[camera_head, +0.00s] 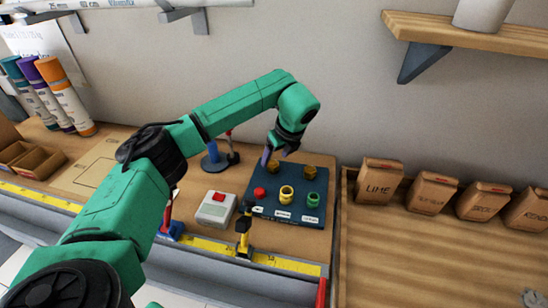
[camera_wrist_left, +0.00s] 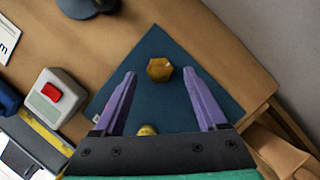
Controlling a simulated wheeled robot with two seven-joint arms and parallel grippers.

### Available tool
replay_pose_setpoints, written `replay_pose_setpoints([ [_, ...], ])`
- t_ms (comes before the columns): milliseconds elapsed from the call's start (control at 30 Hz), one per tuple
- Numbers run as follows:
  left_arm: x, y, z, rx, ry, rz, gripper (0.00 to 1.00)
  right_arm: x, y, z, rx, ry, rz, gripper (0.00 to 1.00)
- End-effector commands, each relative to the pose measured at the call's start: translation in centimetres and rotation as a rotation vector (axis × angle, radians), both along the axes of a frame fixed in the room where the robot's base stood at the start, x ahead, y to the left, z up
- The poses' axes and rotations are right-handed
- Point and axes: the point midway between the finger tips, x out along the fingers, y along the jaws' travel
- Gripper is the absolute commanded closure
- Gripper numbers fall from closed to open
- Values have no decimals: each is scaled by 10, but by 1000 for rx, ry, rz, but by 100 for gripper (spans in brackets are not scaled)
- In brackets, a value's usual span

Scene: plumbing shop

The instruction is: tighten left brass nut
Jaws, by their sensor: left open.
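Two brass nuts stand at the back of a dark blue board (camera_head: 254,208): the left brass nut (camera_head: 273,167) and the right brass nut (camera_head: 308,171). My left gripper (camera_head: 273,156) is open above the left nut, its dark wrist bent down from the green arm. In the left wrist view, the hexagonal left nut (camera_wrist_left: 159,69) lies between and slightly beyond the spread purple fingers (camera_wrist_left: 157,72), not gripped. A yellowish rounded piece (camera_wrist_left: 147,130) is partly hidden by the gripper body. My right gripper is not seen.
A red piece (camera_head: 259,193), yellow ring (camera_head: 286,194) and green ring (camera_head: 313,200) stand on the board's front. A grey box with a red button (camera_head: 216,209) is left. A blue stand (camera_head: 214,158) is behind. Labelled paper bags (camera_head: 379,181) stand right.

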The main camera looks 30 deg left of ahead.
Motion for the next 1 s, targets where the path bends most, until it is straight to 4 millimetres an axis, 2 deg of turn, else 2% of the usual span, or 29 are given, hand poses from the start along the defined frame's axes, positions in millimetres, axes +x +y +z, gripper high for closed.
replay_pose_setpoints([
  [100,3,7,-19,0,4,0,26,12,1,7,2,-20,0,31],
  [200,6,10,-28,0,0,0,26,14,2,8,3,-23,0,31],
  [467,6,11,-31,0,0,-1,26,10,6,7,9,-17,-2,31],
  [600,6,11,-31,0,0,-1,79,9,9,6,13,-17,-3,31],
  [667,6,11,-31,0,0,-1,100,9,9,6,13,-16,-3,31],
  [1000,6,11,-32,-1,-1,-33,100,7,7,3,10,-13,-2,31],
])
